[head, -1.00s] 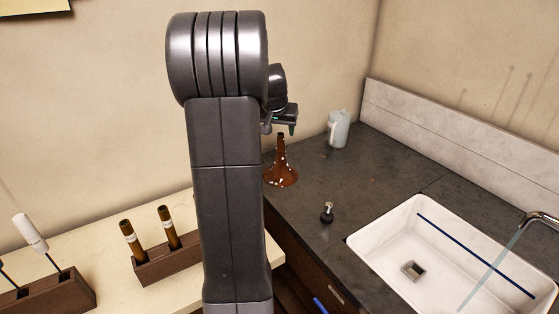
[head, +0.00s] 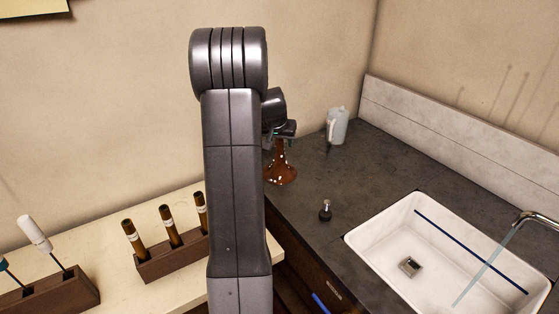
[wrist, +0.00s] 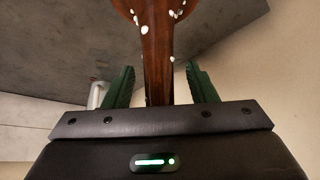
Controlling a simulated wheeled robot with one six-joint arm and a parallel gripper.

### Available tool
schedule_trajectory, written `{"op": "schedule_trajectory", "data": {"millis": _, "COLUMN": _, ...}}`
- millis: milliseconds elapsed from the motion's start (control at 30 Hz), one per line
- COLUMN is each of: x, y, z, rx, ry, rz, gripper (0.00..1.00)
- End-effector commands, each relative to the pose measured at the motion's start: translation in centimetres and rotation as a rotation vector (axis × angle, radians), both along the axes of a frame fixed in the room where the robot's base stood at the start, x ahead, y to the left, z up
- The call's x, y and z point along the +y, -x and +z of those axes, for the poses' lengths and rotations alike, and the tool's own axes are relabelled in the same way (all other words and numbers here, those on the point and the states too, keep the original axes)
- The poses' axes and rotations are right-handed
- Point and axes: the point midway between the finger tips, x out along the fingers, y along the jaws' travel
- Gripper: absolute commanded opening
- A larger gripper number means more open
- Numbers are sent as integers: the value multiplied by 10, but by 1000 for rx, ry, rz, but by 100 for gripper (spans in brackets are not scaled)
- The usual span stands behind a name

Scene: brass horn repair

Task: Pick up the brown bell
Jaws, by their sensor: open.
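The brown bell (head: 282,172) stands flared end down on the dark counter, with white specks on its surface. Its upper part is hidden behind my gripper (head: 281,136) in the head view. In the wrist view the narrow stem of the bell (wrist: 157,50) runs between the two green fingers of my gripper (wrist: 159,68). The fingers are apart, with a visible gap on each side of the stem.
A pale pitcher (head: 338,126) stands behind and right of the bell. A small dark bottle (head: 325,211) stands in front. A white sink (head: 377,238) lies at the right. A wooden rack (head: 172,263) with brown tubes sits on the pale bench at the left.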

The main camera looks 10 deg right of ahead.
Motion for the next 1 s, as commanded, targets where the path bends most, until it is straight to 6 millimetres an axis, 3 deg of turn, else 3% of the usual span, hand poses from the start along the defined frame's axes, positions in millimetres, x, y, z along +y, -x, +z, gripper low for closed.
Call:
{"op": "schedule_trajectory", "data": {"millis": 33, "x": 0, "y": 0, "z": 0, "rx": 0, "ry": 0, "rz": 0, "gripper": 52}}
{"op": "schedule_trajectory", "data": {"millis": 300, "x": 0, "y": 0, "z": 0, "rx": 0, "ry": 0, "rz": 0, "gripper": 0}}
{"op": "schedule_trajectory", "data": {"millis": 667, "x": 0, "y": 0, "z": 6, "rx": -3, "ry": 1, "rz": 0, "gripper": 0}}
{"op": "schedule_trajectory", "data": {"millis": 1000, "x": 0, "y": -1, "z": 69, "rx": -7, "ry": 2, "rz": 0, "gripper": 0}}
